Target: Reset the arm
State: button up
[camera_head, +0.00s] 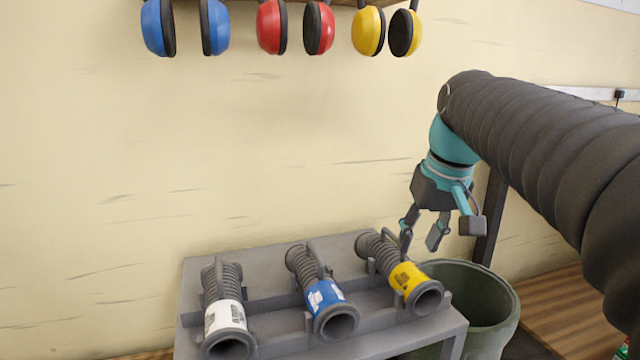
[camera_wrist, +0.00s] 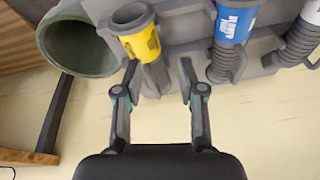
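My gripper (camera_head: 420,240) hangs at the end of my arm on the right in the head view, fingers pointing down. It is above and just behind the yellow-banded hose piece (camera_head: 406,278), near the rim of the green bin. In the wrist view my gripper (camera_wrist: 158,75) shows its two fingers spread apart, with nothing held between them. The yellow-banded piece (camera_wrist: 140,42) lies just beyond the fingertips there, and its handle shows between them. I cannot tell whether a finger touches it.
A grey rack (camera_head: 190,275) holds the white-banded (camera_head: 224,316), blue-banded (camera_head: 323,296) and yellow-banded pieces. A green bin (camera_head: 500,325) stands right of it. Blue (camera_head: 158,27), red (camera_head: 270,27) and yellow (camera_head: 367,31) earmuffs hang above. The wall space between is clear.

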jog(key=s+f+m+t+h, duration=0.1)
jog(key=s+f+t, duration=0.1)
jog(key=s+f, duration=1.4)
jog(key=shift+s+a+f+t, duration=0.2)
jog(key=shift+s+f+t, duration=0.15)
jog(key=shift+f, duration=0.1)
jog(key=shift+s+a, duration=0.1)
